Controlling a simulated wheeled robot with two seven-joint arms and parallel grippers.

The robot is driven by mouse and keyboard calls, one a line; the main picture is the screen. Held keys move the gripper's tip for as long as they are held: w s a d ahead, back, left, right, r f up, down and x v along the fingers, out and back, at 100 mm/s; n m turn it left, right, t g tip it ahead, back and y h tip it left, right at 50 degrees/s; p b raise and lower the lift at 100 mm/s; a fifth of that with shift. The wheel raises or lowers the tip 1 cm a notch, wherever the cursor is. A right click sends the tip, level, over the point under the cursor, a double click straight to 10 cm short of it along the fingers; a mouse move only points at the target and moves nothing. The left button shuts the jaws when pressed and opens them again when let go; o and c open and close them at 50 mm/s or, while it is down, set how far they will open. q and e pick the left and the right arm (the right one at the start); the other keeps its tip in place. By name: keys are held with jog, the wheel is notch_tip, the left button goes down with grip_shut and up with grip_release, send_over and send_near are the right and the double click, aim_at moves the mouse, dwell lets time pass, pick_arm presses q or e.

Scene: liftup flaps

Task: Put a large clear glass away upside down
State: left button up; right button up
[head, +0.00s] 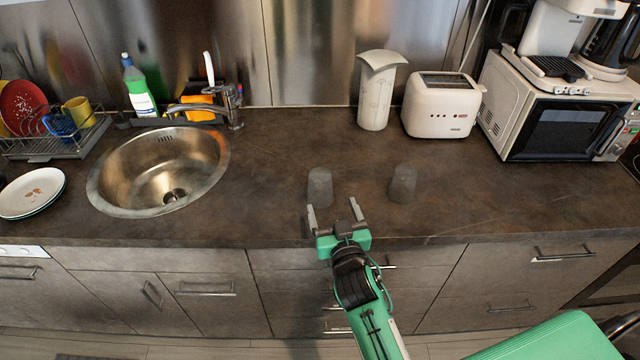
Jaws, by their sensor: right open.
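Two clear glasses stand on the dark countertop in the head view. The left glass (320,187) is close behind my right gripper's fingertips, nearest the left finger. The right glass (402,184) stands a little to the right, apart from the gripper. Both look narrower at the top than at the base, as if upside down, but they are dim and hard to read. My right gripper (333,210) is open at the counter's front edge, with nothing seen between its fingers. My left gripper is not in view.
A steel sink (120,175) with a faucet is at the left, beside stacked plates (32,192) and a dish rack (60,146). A white vase (378,95), toaster (440,108) and microwave (555,120) stand at the back. Drawers (205,290) are below; the counter right of the glasses is clear.

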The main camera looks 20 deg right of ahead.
aim_at(322, 185)
jog(key=w, duration=0.4)
jog(key=shift+d+p, duration=0.15)
jog(key=shift+p, duration=0.15)
jog(key=w+p, duration=0.1)
jog(key=w, duration=0.3)
jog(key=shift+w+f, duration=0.1)
jog(key=shift+w, duration=0.2)
jog(key=shift+w+p, duration=0.3)
jog(key=shift+w, duration=0.15)
jog(key=shift+f, duration=0.1)
jog(key=c, duration=1.2)
